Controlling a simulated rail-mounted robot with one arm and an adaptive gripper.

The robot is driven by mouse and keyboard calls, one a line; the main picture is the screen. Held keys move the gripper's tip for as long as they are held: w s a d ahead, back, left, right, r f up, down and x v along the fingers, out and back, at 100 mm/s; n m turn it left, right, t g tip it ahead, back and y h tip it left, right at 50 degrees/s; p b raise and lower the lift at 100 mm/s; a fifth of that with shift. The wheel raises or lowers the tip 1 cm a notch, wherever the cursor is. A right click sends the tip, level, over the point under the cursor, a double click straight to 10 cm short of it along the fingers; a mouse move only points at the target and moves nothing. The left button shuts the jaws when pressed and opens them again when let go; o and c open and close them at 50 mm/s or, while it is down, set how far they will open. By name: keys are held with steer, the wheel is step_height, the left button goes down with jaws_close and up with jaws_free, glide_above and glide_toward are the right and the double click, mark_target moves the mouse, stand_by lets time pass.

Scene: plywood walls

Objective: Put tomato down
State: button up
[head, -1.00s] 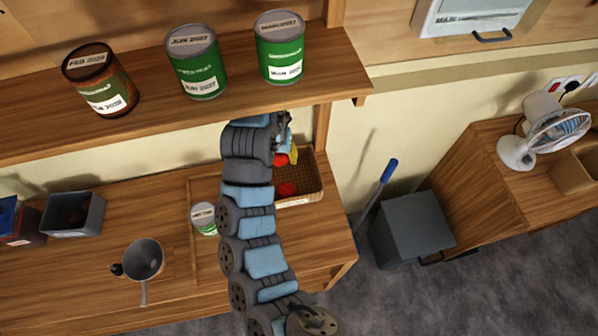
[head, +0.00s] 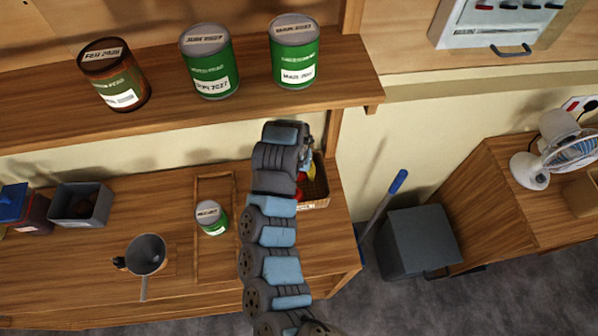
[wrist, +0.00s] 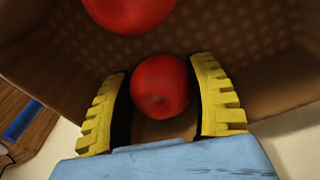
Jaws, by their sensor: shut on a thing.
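In the wrist view, my gripper (wrist: 162,100) has its two yellow ridged fingers on either side of a red tomato (wrist: 160,87) and is shut on it. A second red tomato (wrist: 130,10) lies beyond it, cut off by the top edge. Both show against the perforated brown crate (wrist: 260,50). I cannot tell whether the held tomato touches the crate floor. In the head view, my arm hides most of the crate (head: 318,190) at the right end of the workbench. A bit of red (head: 300,178) shows beside my yellow fingertip (head: 312,170).
A shelf above holds a brown can (head: 113,75) and green cans (head: 209,62) (head: 294,52). On the bench are a small green can (head: 211,217), a pot (head: 146,256) and a grey bin (head: 82,205). A blue-handled tool (head: 385,212) leans by a grey box (head: 420,240).

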steer(key=o, duration=0.7)
steer(key=shift+o, duration=0.2)
steer(key=shift+s+a+r+p, duration=0.1)
steer(key=shift+a+r+p, duration=0.05)
steer(key=shift+r, duration=1.15)
steer(key=shift+s+a+r+p, duration=0.1)
steer(key=shift+r+p, duration=0.1)
steer(key=shift+r, duration=1.15)
steer(key=shift+a+r+p, duration=0.15)
steer(key=shift+r, duration=1.15)
steer(key=shift+f, duration=0.1)
